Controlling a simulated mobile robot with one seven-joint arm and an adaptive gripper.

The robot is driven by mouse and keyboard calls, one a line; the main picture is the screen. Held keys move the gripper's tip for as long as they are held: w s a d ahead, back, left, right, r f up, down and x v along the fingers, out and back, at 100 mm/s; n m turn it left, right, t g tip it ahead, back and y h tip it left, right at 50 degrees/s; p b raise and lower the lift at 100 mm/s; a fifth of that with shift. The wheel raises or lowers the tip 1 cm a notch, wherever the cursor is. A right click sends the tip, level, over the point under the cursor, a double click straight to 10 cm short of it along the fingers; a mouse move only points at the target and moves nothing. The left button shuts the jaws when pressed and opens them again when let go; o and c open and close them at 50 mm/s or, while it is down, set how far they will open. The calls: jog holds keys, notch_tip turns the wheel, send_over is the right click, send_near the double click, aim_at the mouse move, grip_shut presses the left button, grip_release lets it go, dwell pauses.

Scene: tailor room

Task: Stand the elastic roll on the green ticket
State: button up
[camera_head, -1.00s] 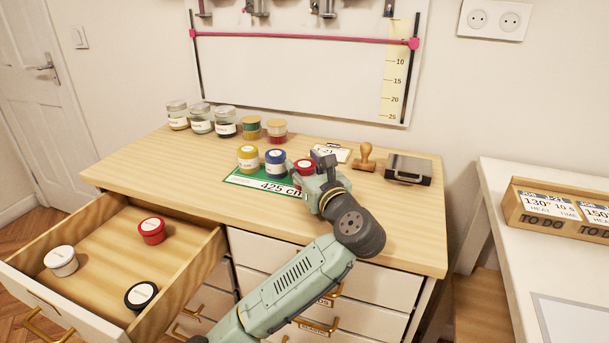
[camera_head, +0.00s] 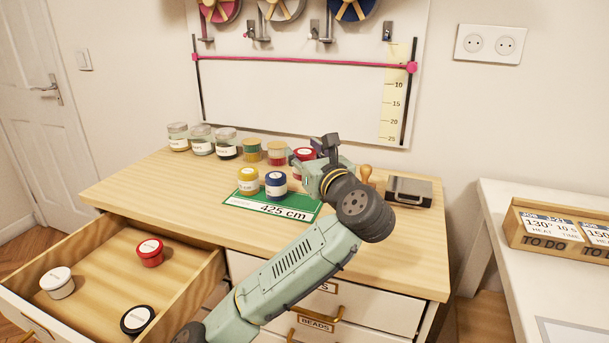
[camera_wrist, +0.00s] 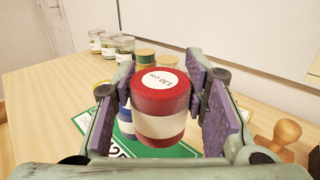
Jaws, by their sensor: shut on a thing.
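My gripper (camera_head: 314,168) is shut on a red elastic roll (camera_head: 303,154) with a pale band and a white top label. In the wrist view the red roll (camera_wrist: 162,100) stands upright between the finger pads, above the tabletop. The green ticket (camera_head: 299,203), marked 425 cm, lies flat on the dresser top. A yellow roll (camera_head: 248,181) and a blue roll (camera_head: 275,185) stand side by side on it. In the wrist view the blue roll (camera_wrist: 126,122) is partly hidden behind a finger and the red roll.
Two stacked-colour rolls (camera_head: 277,154) and several glass jars (camera_head: 202,141) stand behind. A wooden stamp (camera_head: 366,175) and dark case (camera_head: 409,190) stand to the right. The open drawer (camera_head: 105,262) holds red, white and black rolls. The front dresser top is clear.

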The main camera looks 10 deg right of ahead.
jog(key=shift+r, duration=0.6)
jog(key=shift+y, duration=0.3)
jog(key=shift+w+d+f+b, duration=0.2)
jog(key=shift+w+f+b, duration=0.15)
jog(key=shift+f+b, duration=0.8)
jog(key=shift+w+d+f+b, duration=0.25)
jog(key=shift+f+b, duration=0.35)
jog(key=shift+f, duration=1.05)
jog(key=shift+w+d+f+b, duration=0.15)
jog(key=shift+w+f+b, duration=0.25)
jog(key=shift+f+b, duration=0.75)
jog(key=shift+s+f+b, duration=0.2)
jog(key=shift+f+b, duration=0.3)
jog(key=shift+f, duration=0.85)
jog(key=o, duration=1.3)
jog(key=shift+s, duration=0.55)
jog(key=shift+n, duration=0.3)
jog(key=s, duration=0.4)
jog(key=s+d+r, duration=0.1)
jog(key=s, duration=0.1)
jog(key=shift+d, duration=0.1)
jog(key=shift+s+r, duration=0.2)
jog(key=shift+s, duration=0.3)
